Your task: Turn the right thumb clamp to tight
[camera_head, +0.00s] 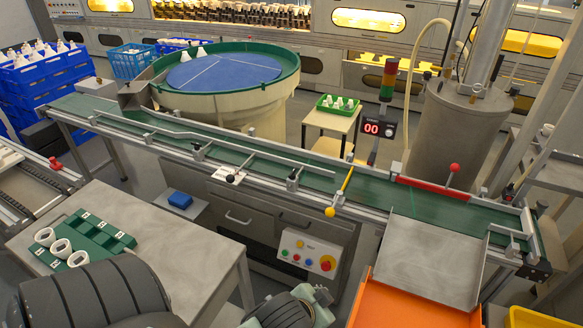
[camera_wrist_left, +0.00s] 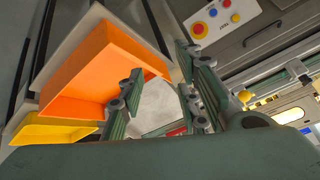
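Small dark-knobbed clamps stand along the front rail of the green conveyor in the head view. The right one (camera_head: 292,180) is right of a clamp with a white plate (camera_head: 229,176); another (camera_head: 199,150) is further left. The knobs are too small to tell tight from loose. My left gripper (camera_head: 315,302) is at the bottom of the head view, below the control panel and apart from the clamps; its fingertips cannot be made out there. In the left wrist view its fingers (camera_wrist_left: 160,72) are apart with nothing between them. My right gripper is not in view.
A yellow-ball lever (camera_head: 330,211) stands out right of the clamps. The control panel (camera_head: 309,254) is below the rail. An orange bin (camera_head: 400,305) is at lower right; a table (camera_head: 190,235) with a green tray (camera_head: 112,235) is at left.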

